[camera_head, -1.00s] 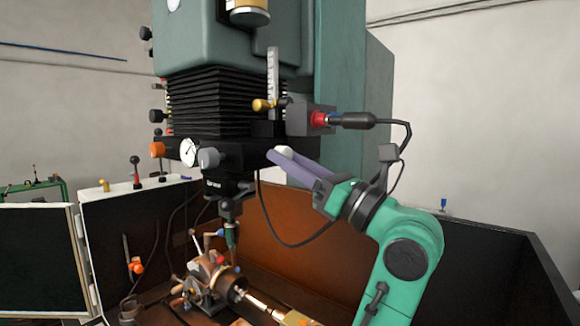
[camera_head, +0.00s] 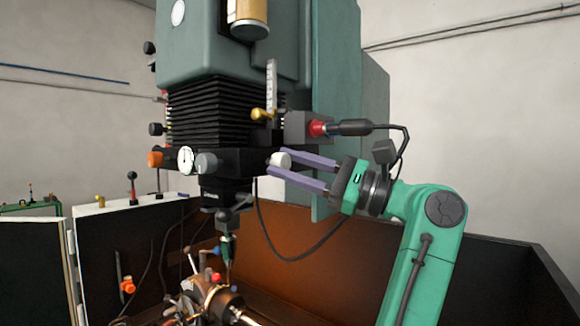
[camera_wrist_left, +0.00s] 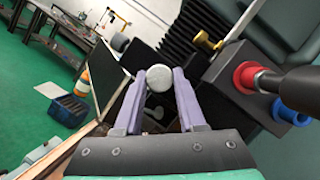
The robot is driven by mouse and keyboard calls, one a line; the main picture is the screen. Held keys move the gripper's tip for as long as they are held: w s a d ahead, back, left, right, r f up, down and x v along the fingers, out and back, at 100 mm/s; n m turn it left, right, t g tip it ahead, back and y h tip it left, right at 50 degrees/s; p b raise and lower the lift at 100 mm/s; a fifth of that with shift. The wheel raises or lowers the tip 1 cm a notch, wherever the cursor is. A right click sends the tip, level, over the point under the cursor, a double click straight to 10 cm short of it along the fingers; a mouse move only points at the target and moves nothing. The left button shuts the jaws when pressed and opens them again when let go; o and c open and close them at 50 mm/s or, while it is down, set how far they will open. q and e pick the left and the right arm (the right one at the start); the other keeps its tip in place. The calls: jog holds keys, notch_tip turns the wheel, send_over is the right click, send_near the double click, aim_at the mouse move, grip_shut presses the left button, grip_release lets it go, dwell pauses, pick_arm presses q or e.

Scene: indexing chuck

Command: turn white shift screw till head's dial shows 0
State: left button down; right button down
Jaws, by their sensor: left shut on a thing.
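The white shift screw (camera_head: 281,160) is a round pale knob on the right side of the black head (camera_head: 240,160). My left gripper (camera_head: 276,162) has its purple fingers above and below the knob and is shut on it. The left wrist view shows the white screw (camera_wrist_left: 159,78) face-on between the fingertips. The head's dial (camera_head: 186,159) is a small white round face on the front of the head; its dark needle looks roughly upright, but the numbers are too small to read. My right gripper is not in view.
A grey knob (camera_head: 206,163) and an orange knob (camera_head: 155,159) flank the dial. A red-ringed connector (camera_head: 318,129) with a black cable sits above my left gripper. A yellow-knobbed lever (camera_head: 262,114) is close by. Copper-coloured fixtures (camera_head: 215,300) lie below in the tray.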

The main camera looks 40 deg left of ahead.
pick_arm(q)
jog(key=shift+n, duration=0.5)
jog(key=c, duration=0.5)
grip_release()
jog(key=v, duration=1.4)
jog(key=shift+w+d, duration=0.2)
jog(key=shift+d, duration=0.05)
